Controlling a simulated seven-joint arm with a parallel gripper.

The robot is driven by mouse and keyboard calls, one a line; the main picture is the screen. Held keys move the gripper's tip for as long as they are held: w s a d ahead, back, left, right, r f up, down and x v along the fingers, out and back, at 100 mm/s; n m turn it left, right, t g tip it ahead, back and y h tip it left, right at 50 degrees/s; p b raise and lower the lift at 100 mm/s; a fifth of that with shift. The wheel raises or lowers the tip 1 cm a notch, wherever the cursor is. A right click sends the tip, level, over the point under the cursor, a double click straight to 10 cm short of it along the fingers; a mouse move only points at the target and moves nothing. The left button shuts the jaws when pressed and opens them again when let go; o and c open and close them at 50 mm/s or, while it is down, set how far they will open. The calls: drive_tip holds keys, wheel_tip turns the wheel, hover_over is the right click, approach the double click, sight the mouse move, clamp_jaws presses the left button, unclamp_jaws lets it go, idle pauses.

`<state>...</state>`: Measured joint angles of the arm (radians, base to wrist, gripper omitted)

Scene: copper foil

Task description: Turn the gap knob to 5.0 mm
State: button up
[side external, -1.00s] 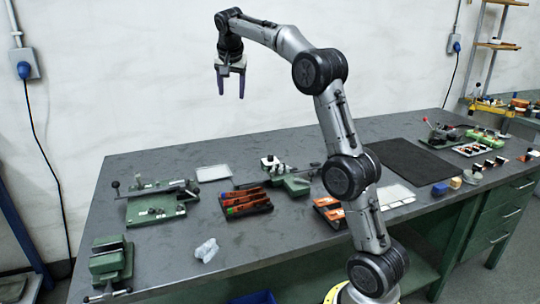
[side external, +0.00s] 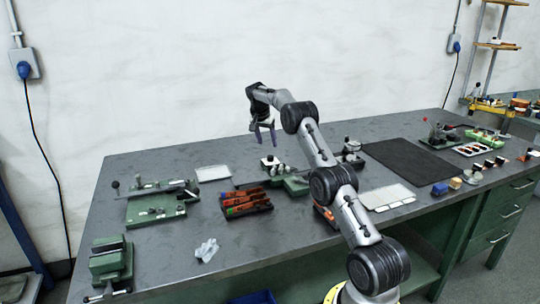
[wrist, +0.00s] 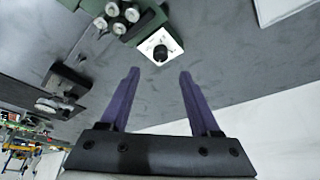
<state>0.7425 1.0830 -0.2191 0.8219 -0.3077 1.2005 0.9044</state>
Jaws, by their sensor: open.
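The gap knob (wrist: 160,53) is a small black round knob on a white square dial plate (wrist: 172,44). The plate sits at the end of a green machine with several silver rollers (wrist: 122,12). In the side view the green machine (side external: 296,184) stands at mid-bench, its white plate (side external: 270,167) at its left end. The dial's marks are too small to read. My gripper (side external: 266,142) has purple fingers pointing down, spread apart and empty, above the white plate and clear of it. In the wrist view my gripper (wrist: 158,74) shows the knob just beyond its fingertips.
An orange-and-black tray (side external: 246,205) lies in front left of the machine. A green fixture (side external: 157,203) and a vise (side external: 110,262) stand at the left. Crumpled clear wrap (side external: 206,250) lies near the front. A dark mat (side external: 410,161) is at the right. Bare bench surrounds the tray.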

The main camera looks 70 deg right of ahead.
sight(271, 156)
drive_tip(key=x, duration=0.8)
drive_tip(key=shift+f, duration=0.1)
clamp_jaws()
